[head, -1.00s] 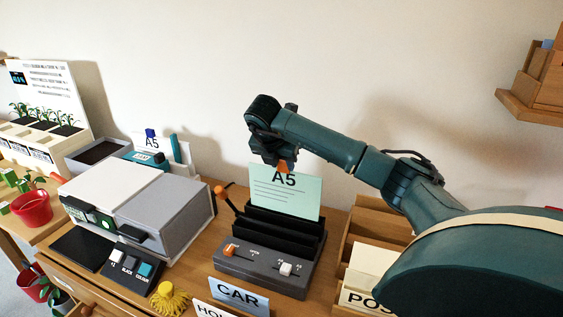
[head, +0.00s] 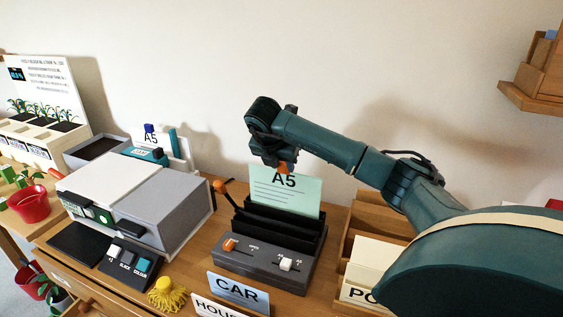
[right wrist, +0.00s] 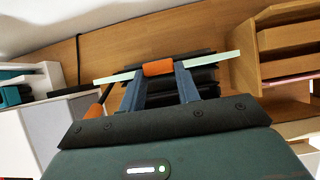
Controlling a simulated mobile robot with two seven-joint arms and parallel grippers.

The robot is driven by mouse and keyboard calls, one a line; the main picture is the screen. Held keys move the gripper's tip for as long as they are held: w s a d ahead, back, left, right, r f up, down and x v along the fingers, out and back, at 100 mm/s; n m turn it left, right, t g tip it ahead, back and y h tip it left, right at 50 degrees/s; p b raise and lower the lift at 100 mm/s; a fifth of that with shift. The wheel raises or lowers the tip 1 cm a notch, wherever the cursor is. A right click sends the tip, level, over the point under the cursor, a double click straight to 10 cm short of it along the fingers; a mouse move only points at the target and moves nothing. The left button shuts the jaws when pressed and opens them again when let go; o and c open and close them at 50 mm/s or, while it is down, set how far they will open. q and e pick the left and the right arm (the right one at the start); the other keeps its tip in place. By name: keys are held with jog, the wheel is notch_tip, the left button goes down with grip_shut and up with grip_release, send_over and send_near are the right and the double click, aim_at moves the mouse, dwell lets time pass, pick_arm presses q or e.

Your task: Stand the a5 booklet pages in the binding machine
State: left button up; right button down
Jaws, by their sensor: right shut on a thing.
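The A5 booklet pages (head: 285,195) are a pale green sheet marked "A5", standing upright at the back slot of the black binding machine (head: 268,259). My right gripper (head: 284,168) is shut on the top edge of the pages from above. My left gripper is out of view.
A grey and white printer (head: 140,205) stands left of the machine, near its orange-knobbed lever (head: 220,187). A wooden sorter (head: 366,222) stands on the right.

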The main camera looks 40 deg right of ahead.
aim_at(283, 178)
jog(key=shift+f+b, duration=1.25)
jog(key=shift+f, duration=0.55)
jog(key=c, duration=0.9)
grip_release()
jog(key=shift+o, duration=0.3)
jog(key=o, duration=0.4)
jog(key=shift+r, duration=0.1)
